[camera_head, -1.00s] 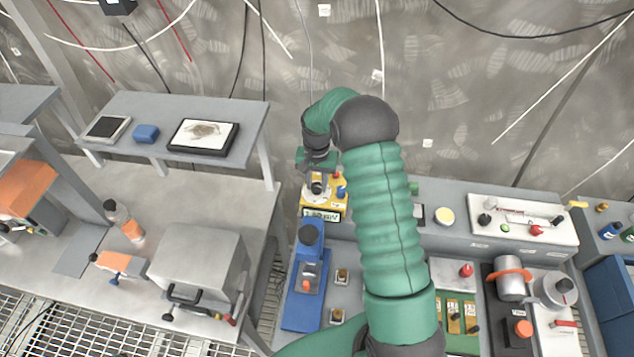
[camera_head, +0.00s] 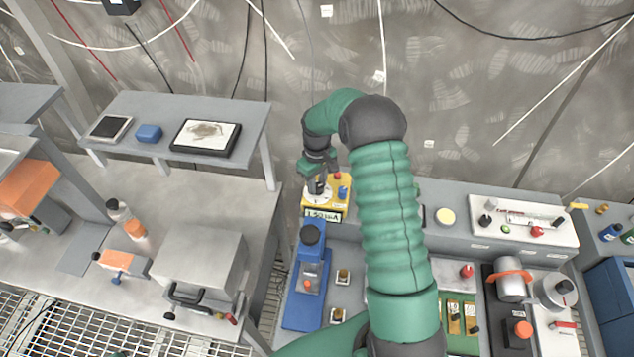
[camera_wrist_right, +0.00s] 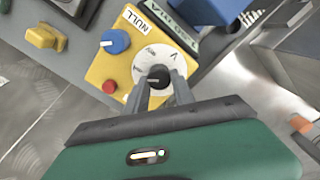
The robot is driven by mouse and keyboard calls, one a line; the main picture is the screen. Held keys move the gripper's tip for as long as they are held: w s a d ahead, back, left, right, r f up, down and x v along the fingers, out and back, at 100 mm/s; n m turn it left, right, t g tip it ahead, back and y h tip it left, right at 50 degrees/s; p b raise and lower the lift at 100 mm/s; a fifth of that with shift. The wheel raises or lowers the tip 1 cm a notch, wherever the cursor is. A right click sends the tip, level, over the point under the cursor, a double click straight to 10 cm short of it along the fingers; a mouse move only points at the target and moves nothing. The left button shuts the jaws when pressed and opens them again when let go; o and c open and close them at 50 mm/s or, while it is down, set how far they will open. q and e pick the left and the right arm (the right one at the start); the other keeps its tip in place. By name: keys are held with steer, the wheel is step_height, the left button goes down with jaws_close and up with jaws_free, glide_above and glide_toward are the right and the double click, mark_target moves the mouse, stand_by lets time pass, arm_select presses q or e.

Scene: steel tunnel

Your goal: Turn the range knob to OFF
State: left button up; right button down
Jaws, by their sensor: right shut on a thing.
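The yellow meter box (camera_head: 335,208) stands at the back left of the grey bench, with a digital display (camera_head: 321,216) on its front. It also shows in the right wrist view (camera_wrist_right: 118,66), with a white dial (camera_wrist_right: 145,62) around the black range knob (camera_wrist_right: 158,76). My right gripper (camera_wrist_right: 160,84) is shut on the black knob, one finger on each side of it. In the head view my right gripper (camera_head: 318,178) reaches down onto the dial from above. The dial's lettering is partly visible, but I cannot read the knob's setting. My left gripper is not in view.
The box also carries a blue knob (camera_wrist_right: 115,41) and a red button (camera_wrist_right: 109,87). A blue device (camera_head: 307,280) stands just in front of the box. A white panel (camera_head: 522,220) lies on the bench to the right. My right arm hides the middle of the bench.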

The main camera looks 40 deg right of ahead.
mark_target(317, 185)
steer(key=n, duration=0.3)
steer(key=n+p, duration=0.1)
steer(key=n, duration=0.1)
steer(key=shift+w+d+r+n, duration=0.1)
steer(key=shift+w+r+n, duration=0.1)
steer(key=shift+r+n, duration=0.1)
steer(key=n, duration=0.4)
steer(key=shift+n+p, duration=0.4)
steer(key=c, duration=1.3)
jaws_free()
steer(key=shift+o, duration=1.2)
steer(key=shift+s+f, duration=0.1)
steer(key=shift+f, duration=0.1)
steer(key=shift+s, duration=0.1)
step_height(317, 185, up, 17)
steer(key=b, duration=0.3)
steer(key=shift+f, duration=0.15)
